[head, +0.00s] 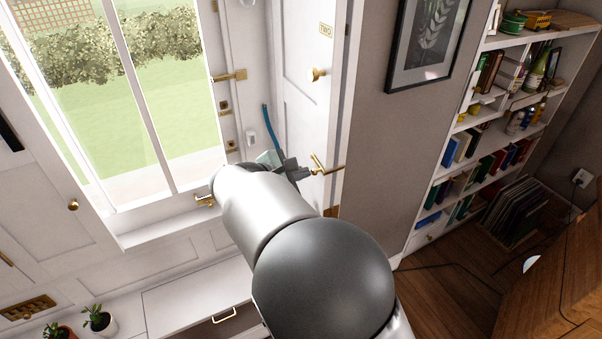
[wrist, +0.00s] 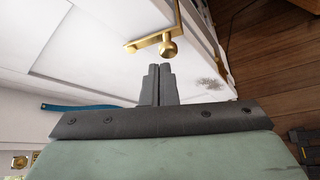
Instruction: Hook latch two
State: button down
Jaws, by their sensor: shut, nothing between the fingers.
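A brass latch bar with a round knob (head: 325,167) is mounted on the white shutter panel (head: 306,52), low on its face. A small plate (head: 326,29) higher on this panel seems to read "TWO". My gripper (head: 302,172) is just left of the latch in the head view, partly hidden by my arm. In the wrist view the two dark fingers (wrist: 158,70) are together and empty. Their tips point at the brass knob (wrist: 168,47), slightly short of it, with a small gap seeming to remain. The latch bar (wrist: 148,40) runs left and up from the knob.
Another brass latch (head: 230,76) and small brass plates (head: 224,107) sit on the window frame. A brass knob (head: 319,74) stands out from the panel above the latch. A blue strap (head: 268,127) hangs beside the panel. A bookcase (head: 490,125) stands at right.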

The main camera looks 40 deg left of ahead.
notch_tip(320, 180, down, 5)
jog(key=b, duration=0.4)
jog(key=s+a+r, duration=0.2)
jog(key=s+r, duration=0.4)
jog(key=s, duration=0.3)
jog(key=shift+a+r+b, duration=0.25)
jog(key=shift+a+b, duration=0.15)
jog(key=shift+b, duration=0.05)
